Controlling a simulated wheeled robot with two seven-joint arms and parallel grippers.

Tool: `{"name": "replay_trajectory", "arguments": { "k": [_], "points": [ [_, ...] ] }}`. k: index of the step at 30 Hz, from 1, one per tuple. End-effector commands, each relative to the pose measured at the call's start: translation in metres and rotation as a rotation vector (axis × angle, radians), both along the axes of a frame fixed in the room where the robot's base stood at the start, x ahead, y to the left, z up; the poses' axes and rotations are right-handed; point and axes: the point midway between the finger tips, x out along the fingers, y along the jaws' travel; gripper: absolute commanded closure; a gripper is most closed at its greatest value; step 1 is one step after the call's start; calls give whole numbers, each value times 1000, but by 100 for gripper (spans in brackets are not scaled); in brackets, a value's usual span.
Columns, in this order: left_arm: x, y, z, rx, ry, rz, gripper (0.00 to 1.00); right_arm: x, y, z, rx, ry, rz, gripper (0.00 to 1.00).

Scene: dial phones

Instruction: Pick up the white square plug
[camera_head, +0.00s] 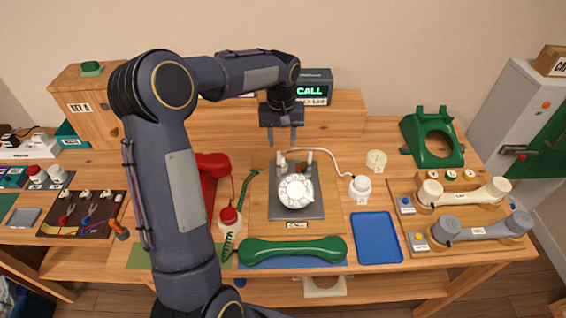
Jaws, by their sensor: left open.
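My left gripper (282,138) hangs above the back of the rotary phone base, fingers pointing down, apart and empty. Below it is the grey phone base (284,208) with a white dial (296,191), on a wooden board. A white cord (327,152) runs from the back of this phone to the right and down to a small white piece (360,188). This piece looks like the plug, but its square shape is too small to confirm. It stands on the table, right of the board and well right of my gripper. My right gripper is not in view.
A cream round piece (376,160) stands behind the white piece. A blue tray (378,238) lies in front. A green handset (292,250) lies along the front edge. A green phone body (432,140) and two handsets are at right. A red phone (212,166) is at left.

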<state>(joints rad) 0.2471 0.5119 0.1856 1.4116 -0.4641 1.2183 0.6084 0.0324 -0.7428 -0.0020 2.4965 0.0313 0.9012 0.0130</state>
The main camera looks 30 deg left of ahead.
Motion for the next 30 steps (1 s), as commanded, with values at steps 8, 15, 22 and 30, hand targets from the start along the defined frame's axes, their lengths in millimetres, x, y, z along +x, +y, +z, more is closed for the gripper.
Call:
{"name": "replay_trajectory", "arguments": {
  "k": [8, 15, 22, 30],
  "points": [
    [7, 3, -32, 5, 16, 16, 58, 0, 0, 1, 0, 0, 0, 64],
    [9, 4, -63, 2, 18, 15, 58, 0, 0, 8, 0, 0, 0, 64],
    [10, 4, -86, 4, 12, 15, 58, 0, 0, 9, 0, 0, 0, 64],
    [10, 4, -86, 5, 11, 14, 66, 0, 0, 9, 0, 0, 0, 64]
  ]
}}
